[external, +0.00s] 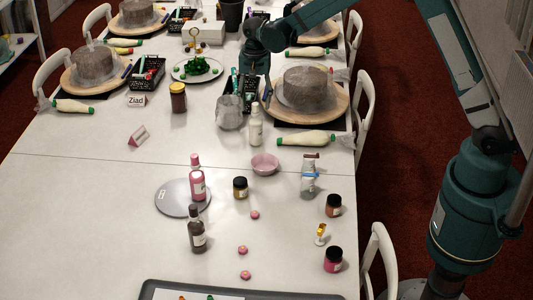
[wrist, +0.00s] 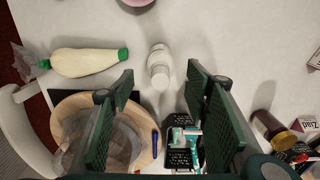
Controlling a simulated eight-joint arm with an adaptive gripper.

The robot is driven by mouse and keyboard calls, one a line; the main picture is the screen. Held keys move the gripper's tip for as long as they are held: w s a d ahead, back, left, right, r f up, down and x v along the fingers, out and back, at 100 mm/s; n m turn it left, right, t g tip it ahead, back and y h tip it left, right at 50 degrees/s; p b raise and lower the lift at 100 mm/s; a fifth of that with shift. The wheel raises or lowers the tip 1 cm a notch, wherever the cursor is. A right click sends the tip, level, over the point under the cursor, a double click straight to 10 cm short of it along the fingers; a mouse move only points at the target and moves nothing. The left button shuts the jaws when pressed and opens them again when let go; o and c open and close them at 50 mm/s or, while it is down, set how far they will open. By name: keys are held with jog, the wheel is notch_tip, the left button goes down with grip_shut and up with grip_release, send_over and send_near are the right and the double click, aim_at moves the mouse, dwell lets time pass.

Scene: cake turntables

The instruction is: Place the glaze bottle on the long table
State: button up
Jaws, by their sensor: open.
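Three bottles stand upright on the long white table (external: 90,200): a white one (external: 255,130), a pink one (external: 197,182) on a round grey scale, and a dark one (external: 196,232). I cannot read which label says glaze. My gripper (external: 248,90) is over the far part of the table, just behind the white bottle. In the wrist view my gripper (wrist: 160,82) is open and empty, its green fingers spread wide. The white bottle (wrist: 159,66) stands upright beyond the fingertips, between their lines and apart from both.
A wrapped cake on a wooden turntable (external: 335,115) is right of my gripper, with a piping bag (external: 305,139) before it. A clear bag-like container (external: 229,113) and black caddy are close. A pink bowl (external: 265,164) and small jars stand nearer; the left front is clear.

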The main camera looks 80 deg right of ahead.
jog(key=shift+r, duration=1.55)
jog(key=shift+s+a+r, duration=0.1)
jog(key=shift+a+r, duration=0.2)
jog(key=s+a+r+n+t, duration=0.2)
jog(key=s+a+r+n, duration=0.2)
jog(key=s+a+r, duration=0.45)
jog(key=s+a+r+n+t, duration=0.1)
jog(key=s+a+r+n, duration=0.45)
jog(key=a+r, duration=0.6)
jog(key=s+a+n+t, duration=0.2)
jog(key=s+a+n, duration=0.2)
jog(key=s+a, duration=0.3)
jog(key=s+a+f+n+t, duration=0.1)
jog(key=s+a+n, duration=0.3)
jog(key=s, duration=1.2)
jog(key=a+t, duration=0.1)
jog(key=a, duration=0.3)
jog(key=shift+a, duration=0.2)
